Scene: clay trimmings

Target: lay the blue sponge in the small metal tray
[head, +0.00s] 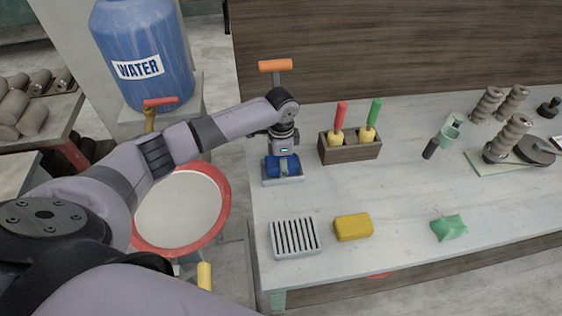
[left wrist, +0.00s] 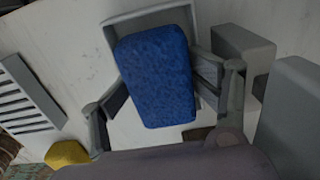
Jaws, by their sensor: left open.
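The blue sponge (head: 291,166) is at the small metal tray (head: 283,181) near the left end of the table. In the left wrist view the sponge (left wrist: 158,75) lies over the grey tray (left wrist: 150,15), whose rim shows past its far end and sides. I cannot tell whether the sponge rests flat on the tray's floor. My left gripper (head: 283,155) points down right above the sponge. In the left wrist view its fingers stand apart, one on each side of the sponge. My right gripper is not in view.
A wooden box (head: 350,153) with red- and green-handled tools stands right of the tray. A slotted grey rack (head: 295,238), a yellow block (head: 353,227) and a green packet (head: 449,228) lie toward the front. Clay pieces (head: 510,137) stand at the right. The table's middle is clear.

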